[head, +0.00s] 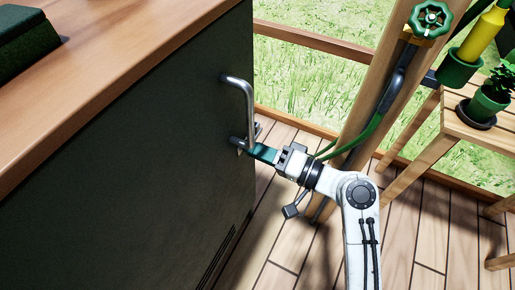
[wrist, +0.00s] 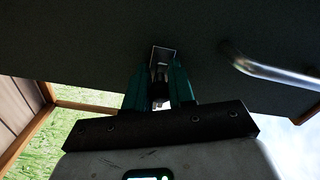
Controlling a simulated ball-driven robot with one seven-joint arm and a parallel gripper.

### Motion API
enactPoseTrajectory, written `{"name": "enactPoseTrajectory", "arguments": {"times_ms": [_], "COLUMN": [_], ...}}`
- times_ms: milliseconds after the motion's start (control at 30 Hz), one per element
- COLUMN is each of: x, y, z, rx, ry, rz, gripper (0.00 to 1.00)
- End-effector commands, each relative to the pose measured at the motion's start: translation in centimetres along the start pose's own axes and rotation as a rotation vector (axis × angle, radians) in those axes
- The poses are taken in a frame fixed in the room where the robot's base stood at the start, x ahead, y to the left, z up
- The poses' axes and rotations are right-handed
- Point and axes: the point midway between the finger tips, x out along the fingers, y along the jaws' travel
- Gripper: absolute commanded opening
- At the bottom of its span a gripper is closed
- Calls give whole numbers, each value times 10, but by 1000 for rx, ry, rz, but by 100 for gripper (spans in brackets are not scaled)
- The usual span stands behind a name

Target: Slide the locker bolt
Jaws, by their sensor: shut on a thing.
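The locker (head: 130,150) is a dark green cabinet under a wooden top, and it fills the left half of the head view. Its small metal bolt (head: 238,143) is on the face below a bent metal handle (head: 240,88). In the wrist view, the bolt's metal plate (wrist: 163,54) shows just beyond the fingertips, and the handle (wrist: 270,68) is to the right. My gripper (head: 252,148) reaches the bolt from the right. In the wrist view its teal fingers (wrist: 161,78) are shut on the bolt's knob, which is partly hidden between them.
A wooden stand (head: 462,118) with a potted plant (head: 489,100) is at the far right. A dark green box (head: 28,42) lies on the top. Plank floor is open below.

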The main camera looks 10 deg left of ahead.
Motion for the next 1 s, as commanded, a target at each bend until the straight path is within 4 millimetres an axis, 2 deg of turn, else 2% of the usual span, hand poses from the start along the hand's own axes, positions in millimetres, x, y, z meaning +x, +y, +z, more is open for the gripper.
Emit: {"name": "enactPoseTrajectory", "arguments": {"times_ms": [367,600,867,900,1000], "x": [0,0,1,1,1], "y": [-1,-11,-11,-11,-11], "z": [2,24,28,28,28], "rx": [-2,-1,-4,-3,-3], "ry": [-1,-1,-4,-5,-5], "rz": [1,2,0,-1,-1], "gripper": [0,0,0,24,34]}}
